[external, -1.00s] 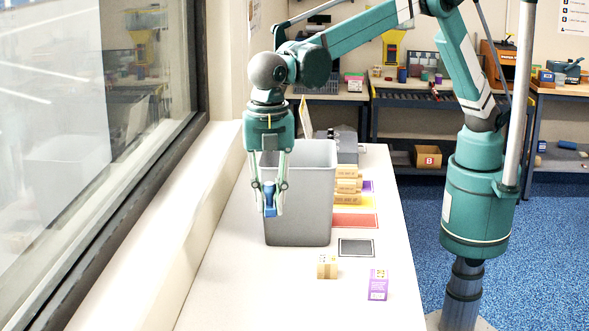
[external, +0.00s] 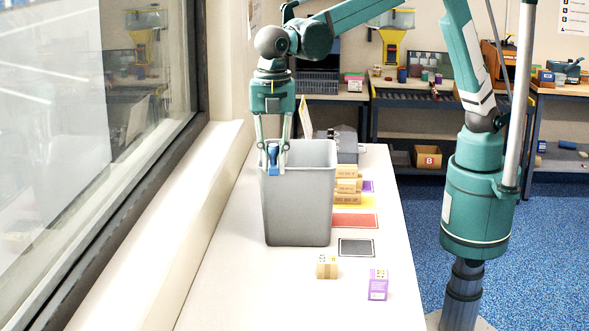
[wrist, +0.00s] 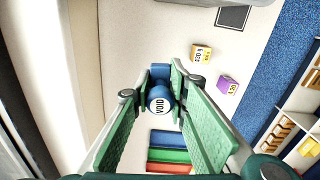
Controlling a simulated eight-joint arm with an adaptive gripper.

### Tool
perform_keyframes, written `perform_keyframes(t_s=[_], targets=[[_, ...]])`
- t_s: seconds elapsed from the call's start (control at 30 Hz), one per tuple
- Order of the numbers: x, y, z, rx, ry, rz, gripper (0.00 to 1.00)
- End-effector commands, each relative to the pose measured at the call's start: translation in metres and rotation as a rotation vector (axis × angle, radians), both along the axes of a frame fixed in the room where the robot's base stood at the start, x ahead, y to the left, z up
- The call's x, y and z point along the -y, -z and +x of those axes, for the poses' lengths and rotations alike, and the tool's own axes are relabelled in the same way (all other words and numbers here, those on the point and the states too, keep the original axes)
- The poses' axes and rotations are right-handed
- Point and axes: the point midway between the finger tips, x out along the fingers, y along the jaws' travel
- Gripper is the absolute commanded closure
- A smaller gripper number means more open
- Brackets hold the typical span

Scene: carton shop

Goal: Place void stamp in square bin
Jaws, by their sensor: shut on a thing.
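My gripper (external: 273,168) is shut on the void stamp (external: 273,158), a small blue stamp. The stamp's round white face reading VOID (wrist: 159,106) shows between the green fingers in the wrist view. The square bin (external: 300,210) is a tall grey open-topped bin standing on the white table. In the external view the fingertips and stamp overlap the bin's near left rim. I cannot tell whether they are in front of the bin or over it.
A tan box (external: 327,267) and a purple box (external: 378,285) stand in front of the bin. Black (external: 356,247) and red (external: 355,220) mats and stacked tan boxes (external: 348,184) lie to its right. Blue, green and red strips (wrist: 170,154) show below the stamp. The window ledge (external: 165,230) runs along the left.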

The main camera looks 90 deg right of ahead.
Motion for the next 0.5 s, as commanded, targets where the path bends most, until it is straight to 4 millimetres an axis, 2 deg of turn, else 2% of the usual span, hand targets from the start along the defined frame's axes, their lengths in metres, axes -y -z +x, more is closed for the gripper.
perform_keyframes(t_s=[0.1,0.5], targets=[[0.034,0.000,-0.003,0.000,0.020,0.000,0.95],[0.135,0.004,-0.025,-0.001,0.077,0.000,0.95]])
